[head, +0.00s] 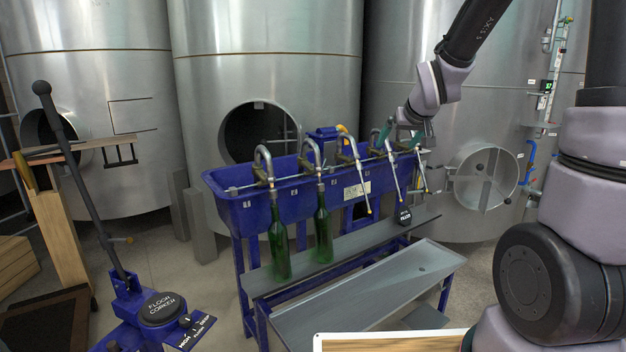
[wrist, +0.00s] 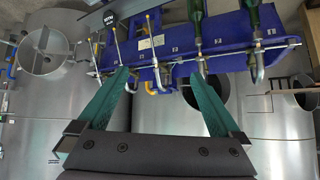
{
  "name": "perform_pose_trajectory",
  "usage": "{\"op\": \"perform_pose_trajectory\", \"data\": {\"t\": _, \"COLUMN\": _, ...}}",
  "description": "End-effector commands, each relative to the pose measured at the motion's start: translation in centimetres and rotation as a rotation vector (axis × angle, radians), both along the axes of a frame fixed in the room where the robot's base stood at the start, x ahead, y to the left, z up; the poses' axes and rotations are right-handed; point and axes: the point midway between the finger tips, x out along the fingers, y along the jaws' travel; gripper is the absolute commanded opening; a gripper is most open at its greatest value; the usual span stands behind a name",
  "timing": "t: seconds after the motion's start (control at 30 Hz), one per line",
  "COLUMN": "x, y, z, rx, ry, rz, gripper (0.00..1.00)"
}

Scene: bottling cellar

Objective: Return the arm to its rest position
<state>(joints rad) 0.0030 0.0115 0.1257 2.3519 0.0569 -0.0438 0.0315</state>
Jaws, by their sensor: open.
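My arm reaches in from the upper right of the head view. My gripper (head: 399,141) is beside the right end of the blue filler trough (head: 245,213), near its spouts. Its teal fingers stand apart with nothing between them, which also shows in the wrist view (wrist: 160,76). In the wrist view the trough (wrist: 226,50) and its spouts appear upside down beyond the fingertips. Whether the fingers touch any spout I cannot tell.
Two green bottles, one left (head: 279,247) and one right (head: 322,232), stand under spouts on the bench. A black labelled tag (head: 402,216) stands further right. A floor corker (head: 160,308) is at front left. Steel tanks (head: 265,60) stand behind. A grey tray (head: 365,295) lies in front.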

Motion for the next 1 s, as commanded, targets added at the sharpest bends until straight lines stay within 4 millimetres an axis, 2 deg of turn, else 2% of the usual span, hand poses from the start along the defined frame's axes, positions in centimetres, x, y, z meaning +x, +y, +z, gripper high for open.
{"op": "perform_pose_trajectory", "data": {"t": 0.03, "x": -1.8, "y": -0.6, "z": 2.0, "rx": 0.015, "ry": 0.007, "rz": -0.029, "gripper": 1.0}}
{"op": "perform_pose_trajectory", "data": {"t": 0.2, "x": -8.7, "y": -2.2, "z": 6.2, "rx": 0.09, "ry": 0.076, "rz": -0.126, "gripper": 1.0}}
{"op": "perform_pose_trajectory", "data": {"t": 0.4, "x": -17.4, "y": -2.9, "z": 9.2, "rx": 0.21, "ry": 0.157, "rz": -0.217, "gripper": 1.0}}
{"op": "perform_pose_trajectory", "data": {"t": 0.53, "x": -22.0, "y": -2.8, "z": 10.0, "rx": 0.279, "ry": 0.202, "rz": -0.25, "gripper": 1.0}}
{"op": "perform_pose_trajectory", "data": {"t": 0.6, "x": -23.7, "y": -2.7, "z": 10.3, "rx": 0.307, "ry": 0.22, "rz": -0.261, "gripper": 1.0}}
{"op": "perform_pose_trajectory", "data": {"t": 0.7, "x": -25.2, "y": -2.5, "z": 10.3, "rx": 0.332, "ry": 0.237, "rz": -0.268, "gripper": 1.0}}
{"op": "perform_pose_trajectory", "data": {"t": 1.0, "x": -25.7, "y": -2.4, "z": 10.3, "rx": 0.341, "ry": 0.247, "rz": -0.271, "gripper": 1.0}}
